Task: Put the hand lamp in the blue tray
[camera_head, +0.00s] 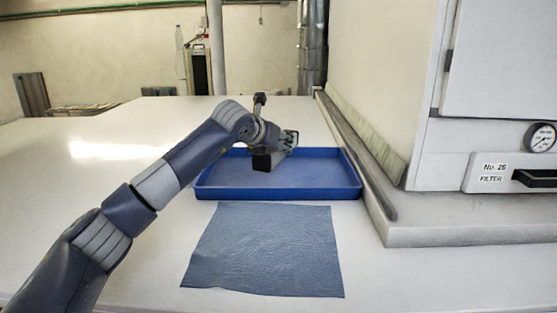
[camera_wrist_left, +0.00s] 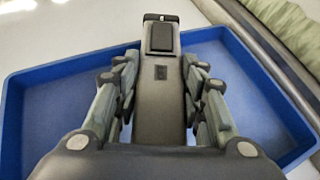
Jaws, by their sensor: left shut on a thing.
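The hand lamp (camera_wrist_left: 160,92) is a long grey-brown body with a dark block near its far end. My left gripper (camera_wrist_left: 160,95) is shut on it, with a finger on each side. In the head view my left gripper (camera_head: 284,145) is over the blue tray (camera_head: 280,193), and a dark part of the lamp (camera_head: 262,162) shows below it. The wrist view shows the tray (camera_wrist_left: 62,68) beneath and around the lamp. I cannot tell whether the lamp touches the tray floor. The visible tray floor is bare. My right gripper is not in view.
A blue-grey cloth (camera_head: 265,250) lies flat on the white table in front of the tray. A raised metal edge (camera_head: 355,150) and the white cabinet (camera_head: 425,160) stand close on the tray's right. The table left of the tray is clear.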

